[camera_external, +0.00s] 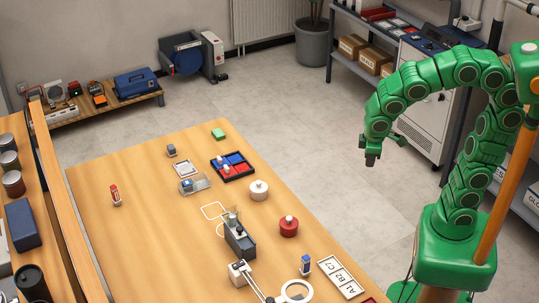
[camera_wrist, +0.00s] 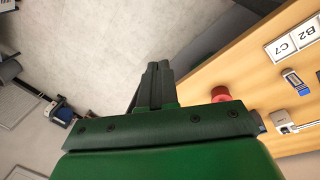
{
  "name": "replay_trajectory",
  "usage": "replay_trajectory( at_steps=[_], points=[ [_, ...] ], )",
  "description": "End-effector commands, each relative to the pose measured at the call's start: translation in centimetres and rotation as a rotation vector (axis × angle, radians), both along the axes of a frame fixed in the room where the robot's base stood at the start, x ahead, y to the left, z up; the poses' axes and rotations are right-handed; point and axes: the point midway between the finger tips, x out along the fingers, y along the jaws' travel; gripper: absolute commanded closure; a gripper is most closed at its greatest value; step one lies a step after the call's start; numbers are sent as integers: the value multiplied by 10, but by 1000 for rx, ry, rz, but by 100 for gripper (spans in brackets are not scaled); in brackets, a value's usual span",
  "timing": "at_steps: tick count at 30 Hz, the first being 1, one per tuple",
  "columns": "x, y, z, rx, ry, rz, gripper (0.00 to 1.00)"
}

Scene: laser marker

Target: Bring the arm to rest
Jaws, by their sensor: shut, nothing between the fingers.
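My green arm rises from its base at the right of the external view and bends over toward the left. My gripper (camera_external: 371,159) hangs at its end, pointing down, above the floor to the right of the wooden table (camera_external: 110,215). In the wrist view my gripper (camera_wrist: 158,68) shows two dark fingers close together, shut, with nothing held. The fingers are clear of the table and touch nothing that I can see.
On the table are a red round pot (camera_external: 289,228), a white round pot (camera_external: 259,191), a red and blue tray (camera_external: 245,173), a dark marker device (camera_external: 240,242) and a label card (camera_external: 340,277). A grey cabinet (camera_external: 430,105) and shelving stand behind my arm. Open floor (camera_external: 300,120) lies between.

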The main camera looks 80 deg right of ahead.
Motion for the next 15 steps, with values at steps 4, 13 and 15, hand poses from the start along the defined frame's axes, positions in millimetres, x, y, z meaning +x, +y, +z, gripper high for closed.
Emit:
replay_trajectory(
  at_steps=[4,13,15],
  points=[
    [-44,-14,-1,43,46,-41,100],
    [-128,-21,-9,137,135,-103,100],
    [-142,-20,-12,153,150,-111,100]
  ],
)
